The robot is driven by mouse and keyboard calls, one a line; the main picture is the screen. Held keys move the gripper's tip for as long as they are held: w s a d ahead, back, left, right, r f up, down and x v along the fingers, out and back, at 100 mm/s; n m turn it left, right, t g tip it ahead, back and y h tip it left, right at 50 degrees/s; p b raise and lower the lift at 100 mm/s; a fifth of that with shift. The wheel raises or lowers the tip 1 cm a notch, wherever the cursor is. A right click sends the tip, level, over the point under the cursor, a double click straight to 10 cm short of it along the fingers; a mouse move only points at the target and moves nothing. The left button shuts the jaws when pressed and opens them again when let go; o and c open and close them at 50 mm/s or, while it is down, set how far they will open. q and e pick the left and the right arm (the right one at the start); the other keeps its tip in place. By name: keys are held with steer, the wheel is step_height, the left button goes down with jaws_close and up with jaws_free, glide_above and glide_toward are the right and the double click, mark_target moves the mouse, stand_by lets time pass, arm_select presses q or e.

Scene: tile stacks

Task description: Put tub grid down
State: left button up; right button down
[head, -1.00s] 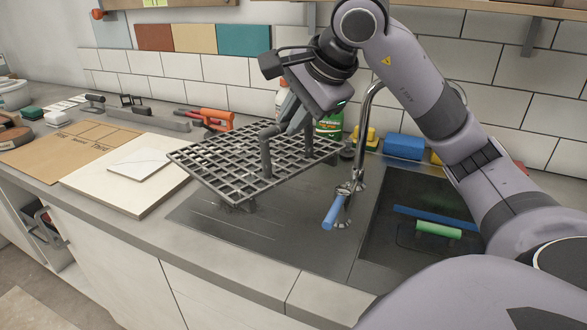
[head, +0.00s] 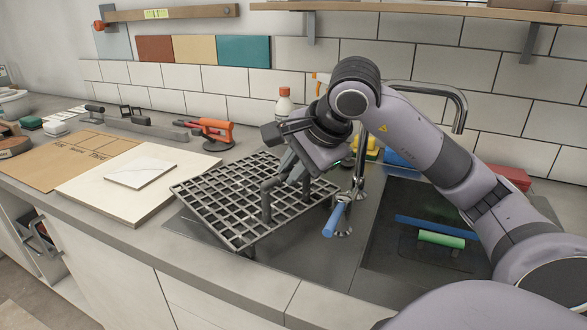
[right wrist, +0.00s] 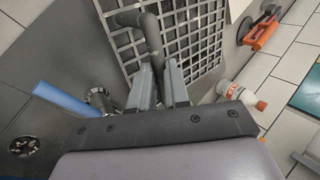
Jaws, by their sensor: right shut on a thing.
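The tub grid (head: 222,205) is a dark grey lattice plate with a raised bar handle (head: 266,203). My right gripper (head: 284,174) is shut on this handle and holds the grid low over the dark sink surface left of the tap. In the right wrist view the handle (right wrist: 152,38) runs between my fingers (right wrist: 158,78), with the lattice (right wrist: 190,35) beyond. My left gripper is not in view.
The tap (head: 358,165) with its blue lever (head: 334,220) stands close right of the grid. A white bottle (head: 284,106) stands behind it. A pale board (head: 85,192) with a tile lies to the left. The right basin holds a green roller (head: 441,239).

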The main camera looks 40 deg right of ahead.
steer(key=c, duration=1.1)
jaws_free()
steer(key=p+v, duration=0.1)
steer(key=v, duration=1.1)
steer(key=shift+p, duration=0.4)
